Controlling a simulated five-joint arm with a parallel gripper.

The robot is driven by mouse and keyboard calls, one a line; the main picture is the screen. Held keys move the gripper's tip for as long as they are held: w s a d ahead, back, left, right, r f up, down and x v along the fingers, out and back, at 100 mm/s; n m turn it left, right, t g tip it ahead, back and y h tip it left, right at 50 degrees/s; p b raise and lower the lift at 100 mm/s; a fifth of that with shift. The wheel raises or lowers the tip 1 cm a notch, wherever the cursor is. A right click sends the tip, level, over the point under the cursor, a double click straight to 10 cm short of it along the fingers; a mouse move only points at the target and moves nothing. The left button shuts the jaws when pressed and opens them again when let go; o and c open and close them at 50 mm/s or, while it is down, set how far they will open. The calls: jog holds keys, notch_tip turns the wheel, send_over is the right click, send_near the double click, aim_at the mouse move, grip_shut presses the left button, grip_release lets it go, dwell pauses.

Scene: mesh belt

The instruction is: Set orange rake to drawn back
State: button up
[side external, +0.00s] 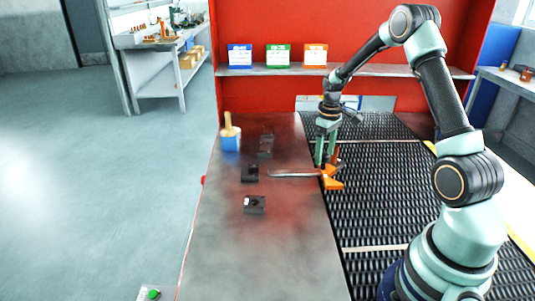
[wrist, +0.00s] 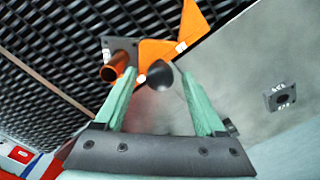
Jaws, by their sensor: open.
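The orange rake (side external: 332,181) sits at the edge where the grey table meets the black mesh belt. A thin grey rod (side external: 292,174) reaches left from it over the table. In the wrist view the orange rake (wrist: 160,50) shows bent orange plates, with a dark plate and a copper-coloured cylinder (wrist: 117,66) beside them. My gripper (side external: 325,164) points down just above the rake, fingers apart. In the wrist view my gripper (wrist: 160,77) is open, and a dark rounded end (wrist: 161,75) shows between the fingertips. I cannot tell whether the fingers touch anything.
Dark blocks (side external: 254,205) lie on the table left of the rake, and a blue-and-white cup (side external: 231,140) with a wooden handle stands at the back left. A shelf (side external: 350,72) with several labelled cards crosses the red back wall. The table's front is clear.

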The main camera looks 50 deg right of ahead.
grip_shut()
jog(key=shift+r, duration=0.1)
dwell(1.2)
